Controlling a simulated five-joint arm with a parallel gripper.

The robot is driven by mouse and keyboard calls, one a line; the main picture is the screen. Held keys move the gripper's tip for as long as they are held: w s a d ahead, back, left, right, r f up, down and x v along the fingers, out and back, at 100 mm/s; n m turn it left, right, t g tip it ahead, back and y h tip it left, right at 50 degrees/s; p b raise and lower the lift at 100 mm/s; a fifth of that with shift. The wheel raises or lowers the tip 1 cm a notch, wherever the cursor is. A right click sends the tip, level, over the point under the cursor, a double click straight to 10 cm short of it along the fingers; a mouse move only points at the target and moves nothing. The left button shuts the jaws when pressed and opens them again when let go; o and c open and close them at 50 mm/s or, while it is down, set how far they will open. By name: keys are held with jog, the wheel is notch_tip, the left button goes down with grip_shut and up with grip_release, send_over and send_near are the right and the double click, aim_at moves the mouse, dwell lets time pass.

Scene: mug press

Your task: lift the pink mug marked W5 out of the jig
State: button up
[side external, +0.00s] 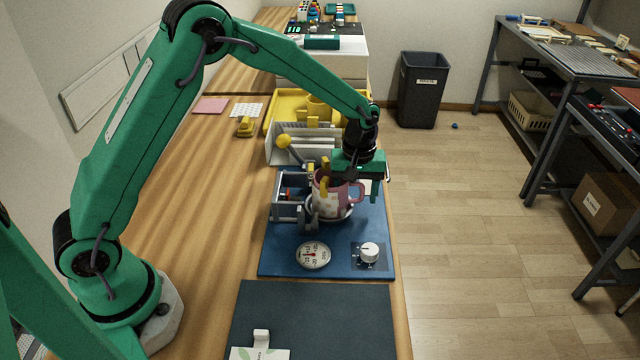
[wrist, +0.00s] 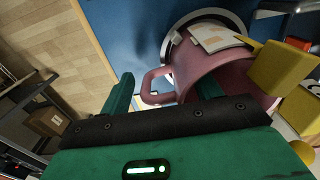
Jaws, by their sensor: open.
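The pink mug (side external: 327,196) stands upright in the jig on the blue base plate (side external: 285,257). A pale patch shows on its side, but I cannot read a W5 mark. Its handle points right in the side view. In the wrist view the mug (wrist: 232,78) has its handle toward the left. My gripper (wrist: 163,88) is open at the mug, with the handle showing between its two fingers. One finger is outside the handle; the other overlaps the mug body, and I cannot tell whether it touches. In the side view my gripper (side external: 362,188) partly hides the rim.
Yellow parts (wrist: 283,68) sit close beside the mug. A grey frame (side external: 289,207) stands left of it. A round gauge (side external: 313,255) and a white knob (side external: 370,252) are in front. A yellow ball-ended lever (side external: 283,141) stands behind. The dark mat (side external: 310,315) has free room.

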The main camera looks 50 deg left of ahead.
jog(key=shift+c, duration=0.2)
jog(key=c, duration=1.2)
jog(key=shift+r, duration=0.2)
jog(key=shift+w+r, duration=0.1)
jog(key=shift+r, duration=1.2)
jog(key=s+d+r, duration=0.2)
jog(key=d, duration=0.1)
jog(key=s+d+r, duration=0.5)
jog(key=d+r, duration=0.1)
jog(key=shift+s, duration=0.3)
